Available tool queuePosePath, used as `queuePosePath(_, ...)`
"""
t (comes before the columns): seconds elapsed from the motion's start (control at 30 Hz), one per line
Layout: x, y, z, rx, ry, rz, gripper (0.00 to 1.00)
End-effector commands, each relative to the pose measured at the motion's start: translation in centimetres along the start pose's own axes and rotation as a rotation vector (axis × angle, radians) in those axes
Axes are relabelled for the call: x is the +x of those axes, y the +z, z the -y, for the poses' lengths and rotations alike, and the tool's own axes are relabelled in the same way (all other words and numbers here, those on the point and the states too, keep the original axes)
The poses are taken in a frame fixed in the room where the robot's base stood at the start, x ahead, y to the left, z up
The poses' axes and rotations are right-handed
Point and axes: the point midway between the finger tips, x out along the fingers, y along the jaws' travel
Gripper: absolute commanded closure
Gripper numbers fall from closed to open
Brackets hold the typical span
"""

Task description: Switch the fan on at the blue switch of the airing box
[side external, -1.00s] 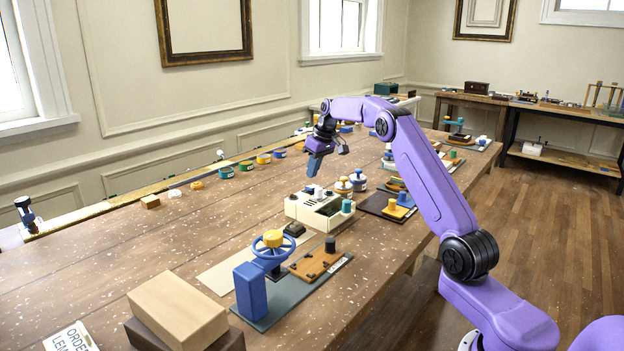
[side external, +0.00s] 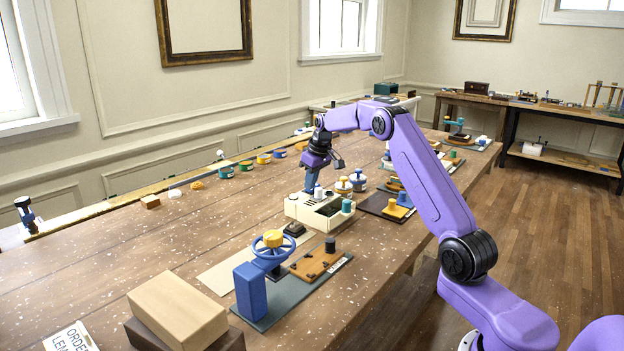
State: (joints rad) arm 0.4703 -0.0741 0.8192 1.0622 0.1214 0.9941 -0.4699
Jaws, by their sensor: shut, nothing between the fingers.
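The airing box (side external: 306,214) is a cream box with dark slots, standing on the table in mid-view. A small blue and whitish piece (side external: 318,192) stands up at its back edge; it is too small to tell if this is the blue switch. A teal round knob (side external: 347,206) stands at the box's right end. My gripper (side external: 309,187) is shut and empty, pointing down at the back edge of the box, just left of the small blue piece. I cannot tell whether its fingertips touch the box. The fan is not clearly visible.
A blue handwheel (side external: 273,250) with a yellow hub stands in front of the box, beside an orange-brown board (side external: 314,263). Lidded pots (side external: 343,186) stand behind the box. A wooden block (side external: 178,310) lies front left.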

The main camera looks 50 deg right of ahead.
Motion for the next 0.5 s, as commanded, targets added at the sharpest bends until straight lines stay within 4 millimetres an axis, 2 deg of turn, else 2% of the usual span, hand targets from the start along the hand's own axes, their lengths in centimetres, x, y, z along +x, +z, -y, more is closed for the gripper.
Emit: queuePosePath(0.5,-0.4,0.0,-1.3,0.004,0.0,0.0,1.0)
